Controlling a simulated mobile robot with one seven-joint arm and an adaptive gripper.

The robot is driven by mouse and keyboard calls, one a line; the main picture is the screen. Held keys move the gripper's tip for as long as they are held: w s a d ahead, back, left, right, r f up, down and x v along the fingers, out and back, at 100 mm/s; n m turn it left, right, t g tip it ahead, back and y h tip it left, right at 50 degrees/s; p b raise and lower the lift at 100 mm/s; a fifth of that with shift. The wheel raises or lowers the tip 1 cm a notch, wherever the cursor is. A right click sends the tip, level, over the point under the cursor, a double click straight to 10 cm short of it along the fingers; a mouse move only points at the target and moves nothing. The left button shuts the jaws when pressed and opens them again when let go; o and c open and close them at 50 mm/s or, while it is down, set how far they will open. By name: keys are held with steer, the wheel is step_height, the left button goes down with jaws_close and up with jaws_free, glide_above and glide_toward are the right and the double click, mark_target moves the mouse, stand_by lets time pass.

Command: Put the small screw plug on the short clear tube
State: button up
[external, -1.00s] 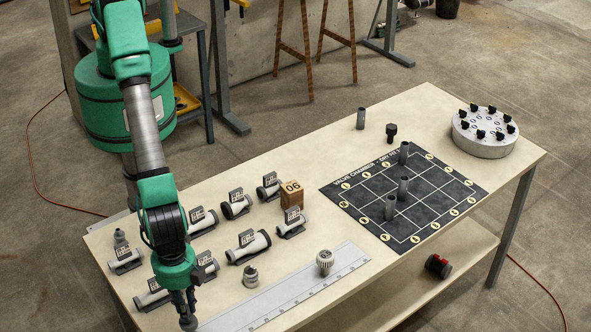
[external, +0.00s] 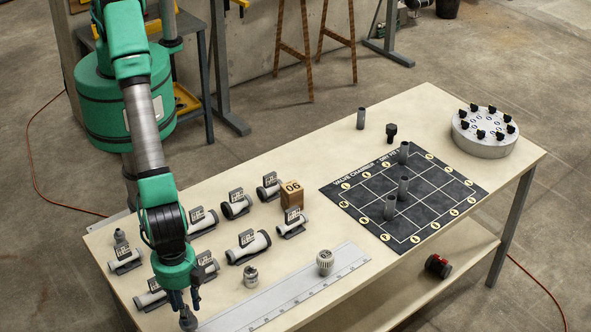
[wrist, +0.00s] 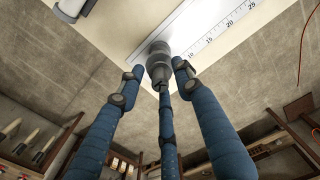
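A small grey plug-like fitting (external: 188,321) is near the front edge of the table, below my gripper. It also shows in the wrist view (wrist: 158,60), beyond and between my fingertips. My gripper (external: 184,303) is open, its fingers spread around the fitting's near end; gaps show beside the outer fingers, and contact with the middle finger cannot be told. Several labelled pale tubes lie in dark cradles, among them one at the front (external: 152,294) and one in the middle (external: 250,246). I cannot tell which is the short clear tube.
A long ruler (external: 285,293) lies along the front edge. A grey fitting (external: 251,278) and a ribbed pale cap (external: 325,261) stand near it. A dark grid mat (external: 432,217) and a round holder (external: 485,140) are at right.

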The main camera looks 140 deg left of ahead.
step_height(320, 180, up, 12)
steer(key=b, duration=0.1)
steer(key=shift+b, duration=0.4)
stand_by(0.7)
steer(key=s+a+r+t, duration=0.1)
steer(key=s+a+r, duration=0.45)
steer(key=r, duration=0.65)
steer(key=s+a+r+t, duration=0.1)
steer(key=s+a+r, duration=0.5)
steer(key=r, duration=0.5)
steer(key=s+a+r+t, duration=0.1)
steer(key=s+a+r, duration=0.3)
steer(key=s+r, duration=0.6)
steer(key=s+a+r+t, duration=0.1)
steer(key=s+a+r, duration=0.25)
steer(key=s, duration=0.35)
steer(key=s+a+r, duration=0.2)
steer(key=s+r, duration=0.3)
steer(key=s, duration=0.2)
steer(key=s+a, duration=0.2)
steer(key=s, duration=0.7)
steer(key=s+a+f+t, duration=0.1)
steer(key=s+a, duration=0.1)
steer(key=s, duration=0.6)
steer(key=shift+s+f+t, duration=0.2)
steer(key=shift+s+t, duration=0.1)
steer(key=shift+s, duration=0.05)
steer(key=shift+f, duration=0.1)
